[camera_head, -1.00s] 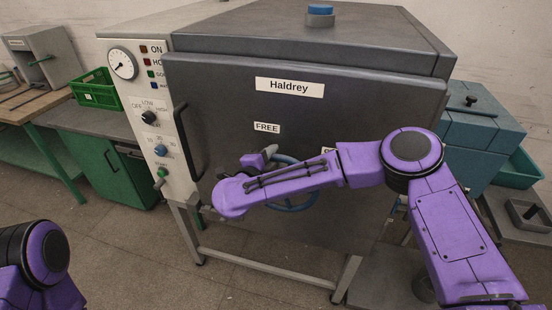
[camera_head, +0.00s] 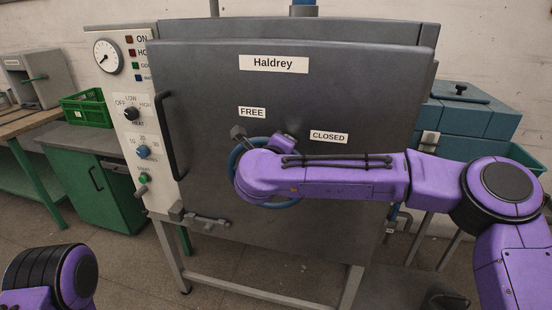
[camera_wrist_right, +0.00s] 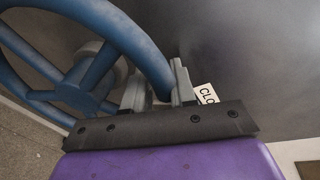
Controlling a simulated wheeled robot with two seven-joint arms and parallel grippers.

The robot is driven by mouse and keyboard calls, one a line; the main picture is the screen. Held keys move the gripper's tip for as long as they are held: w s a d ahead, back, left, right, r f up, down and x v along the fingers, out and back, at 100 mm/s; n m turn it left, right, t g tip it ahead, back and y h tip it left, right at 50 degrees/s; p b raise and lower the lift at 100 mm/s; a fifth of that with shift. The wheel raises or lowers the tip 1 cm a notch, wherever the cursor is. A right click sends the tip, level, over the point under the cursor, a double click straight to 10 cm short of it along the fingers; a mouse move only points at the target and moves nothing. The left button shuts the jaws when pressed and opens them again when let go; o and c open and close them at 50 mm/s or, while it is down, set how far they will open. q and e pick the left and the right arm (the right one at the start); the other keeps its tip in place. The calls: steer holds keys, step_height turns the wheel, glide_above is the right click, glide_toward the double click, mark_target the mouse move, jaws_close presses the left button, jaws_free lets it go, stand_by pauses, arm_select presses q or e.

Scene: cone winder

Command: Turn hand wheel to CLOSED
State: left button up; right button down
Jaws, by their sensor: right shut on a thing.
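The blue hand wheel (camera_head: 237,161) is on the front of the dark grey oven door, mostly hidden behind my right forearm. My right gripper (camera_head: 285,139) is at the top of the wheel, between the FREE label (camera_head: 252,113) and the CLOSED label (camera_head: 328,137). In the right wrist view, the right gripper's fingers (camera_wrist_right: 158,88) are shut around the wheel's rim (camera_wrist_right: 143,47). The wheel's spokes show at left there, and part of the CLOSED label (camera_wrist_right: 206,93) is just right of the fingers. My left gripper is out of view; only part of that arm shows at lower left.
The Haldrey door (camera_head: 350,95) has a vertical bar handle (camera_head: 167,135) at its left. A control panel (camera_head: 125,85) with a gauge and knobs stands left of it. A grey latch-like part (camera_head: 200,219) sits low on the left. Teal boxes (camera_head: 470,125) stand at right.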

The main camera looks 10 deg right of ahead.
steer(key=shift+s+d+f+m+y+b, duration=0.2)
steer(key=shift+d+f+m+b, duration=0.15)
steer(key=shift+m+b, duration=0.3)
steer(key=shift+s+d+f+m+y+b, duration=0.2)
steer(key=shift+d+m+b, duration=0.25)
steer(key=shift+b, duration=0.4)
steer(key=c, duration=1)
jaws_free()
steer(key=shift+w, duration=0.1)
steer(key=b+v, duration=0.2)
steer(key=v, duration=0.8)
steer(key=shift+s+a+f+b, duration=0.1)
steer(key=shift+s+a+b, duration=0.05)
steer(key=shift+s+b, duration=0.15)
